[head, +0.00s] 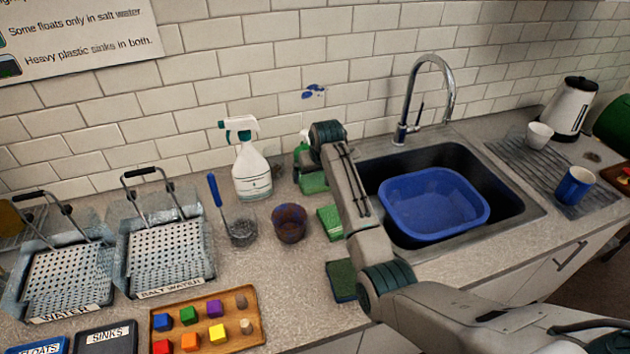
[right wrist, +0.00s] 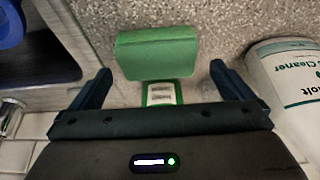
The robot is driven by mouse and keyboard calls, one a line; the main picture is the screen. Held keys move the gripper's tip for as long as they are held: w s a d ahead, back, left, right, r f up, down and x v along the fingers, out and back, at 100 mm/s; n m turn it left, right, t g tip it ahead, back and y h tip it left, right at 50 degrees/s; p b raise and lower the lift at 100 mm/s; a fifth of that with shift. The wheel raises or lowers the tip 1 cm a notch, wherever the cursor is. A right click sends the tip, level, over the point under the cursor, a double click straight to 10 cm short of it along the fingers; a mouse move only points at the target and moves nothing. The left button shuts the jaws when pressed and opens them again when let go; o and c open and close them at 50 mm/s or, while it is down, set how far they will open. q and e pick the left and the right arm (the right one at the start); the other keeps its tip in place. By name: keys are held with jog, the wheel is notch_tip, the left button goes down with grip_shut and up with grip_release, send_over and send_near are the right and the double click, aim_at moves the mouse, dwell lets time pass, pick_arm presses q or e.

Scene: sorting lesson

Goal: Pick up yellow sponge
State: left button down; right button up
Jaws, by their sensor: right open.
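No sponge shows a plainly yellow face. My right gripper (head: 305,168) is at the back of the counter, between spray bottle and sink, partly hidden by my wrist. In the right wrist view it is open (right wrist: 160,88), with a green block (right wrist: 155,52) ahead between its fingers, apart from both. A smaller green labelled thing (right wrist: 162,93) shows nearer the gripper. My left gripper is out of view.
A white spray bottle (head: 251,172) stands left of my right gripper. A brown cup (head: 289,223) is in front of it. The sink holds a blue basin (head: 435,203) on the right. A wooden tray of coloured blocks (head: 245,330) and wire baskets (head: 165,250) are left.

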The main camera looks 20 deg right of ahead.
aim_at(316, 180)
jog(key=x, duration=0.1)
jog(key=p+x, duration=0.1)
jog(key=shift+w+d+f, duration=0.1)
jog(key=shift+d+f, duration=0.1)
jog(key=shift+f, duration=0.2)
jog(key=shift+w+f+p, duration=0.1)
jog(key=shift+f+p, duration=0.25)
jog(key=shift+w+f, duration=0.15)
jog(key=shift+f, duration=0.1)
jog(key=c, duration=0.7)
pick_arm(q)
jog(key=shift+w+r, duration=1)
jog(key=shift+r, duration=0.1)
pick_arm(e)
jog(key=shift+c, duration=0.5)
